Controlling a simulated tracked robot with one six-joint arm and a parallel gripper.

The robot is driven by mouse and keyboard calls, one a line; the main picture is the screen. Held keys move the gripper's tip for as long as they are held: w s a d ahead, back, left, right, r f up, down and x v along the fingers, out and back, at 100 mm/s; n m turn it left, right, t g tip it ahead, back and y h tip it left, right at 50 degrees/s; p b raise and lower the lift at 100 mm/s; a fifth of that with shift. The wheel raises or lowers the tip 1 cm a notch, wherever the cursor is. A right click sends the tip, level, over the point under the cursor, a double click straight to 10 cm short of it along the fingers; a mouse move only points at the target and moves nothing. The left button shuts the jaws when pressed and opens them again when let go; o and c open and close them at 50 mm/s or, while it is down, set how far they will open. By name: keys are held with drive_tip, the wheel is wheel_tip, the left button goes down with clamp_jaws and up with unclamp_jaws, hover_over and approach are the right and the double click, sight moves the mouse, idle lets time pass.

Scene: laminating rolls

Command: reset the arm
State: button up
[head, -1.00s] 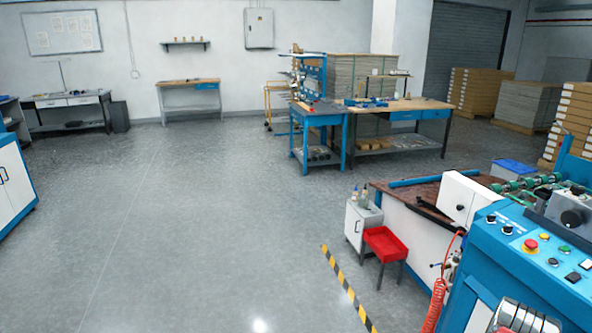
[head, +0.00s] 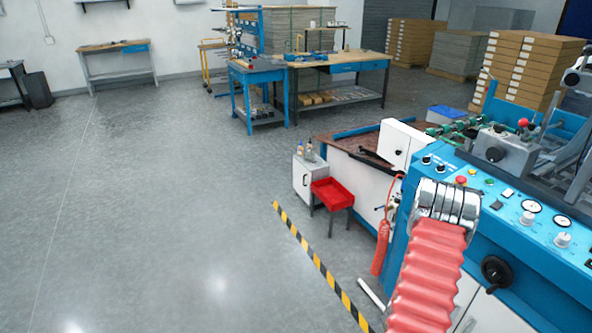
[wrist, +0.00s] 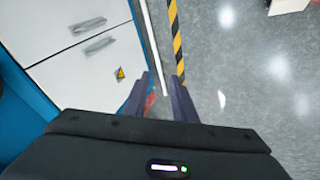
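My gripper (wrist: 159,82) shows in the wrist view with its two dark fingers apart and a gap between them. Nothing is visibly held; grey floor, a pale strip and a small red patch show behind the gap. It points down past white cabinet doors (wrist: 85,50) on the left and a yellow-black floor stripe (wrist: 176,40). I cannot make out my gripper in the head view.
A blue machine with a control panel (head: 480,182) stands at the right. A silver ribbed fitting with a red corrugated hose (head: 432,270) fills the near foreground. A red tray (head: 332,193) stands left of the machine. Open floor (head: 150,210) lies to the left.

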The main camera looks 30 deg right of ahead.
drive_tip(key=w+a+r+m+y, duration=0.15)
drive_tip(key=w+a+r, duration=0.35)
drive_tip(key=a+r, duration=0.5)
drive_tip(key=w+a+r+y, duration=0.3)
drive_tip(key=w+a+r, duration=0.1)
drive_tip(key=a+r, duration=0.65)
drive_tip(key=s+a+r+n+t, duration=0.2)
drive_tip(key=s+a+r+n, duration=0.1)
drive_tip(key=a+r, duration=1)
drive_tip(key=s+a+r+n+t, duration=0.2)
drive_tip(key=a+r+n, duration=0.1)
drive_tip(key=a+r, duration=1.1)
drive_tip(key=shift+s+a+r+y, duration=0.15)
drive_tip(key=shift+s+r+y, duration=0.25)
drive_tip(key=shift+r, duration=0.4)
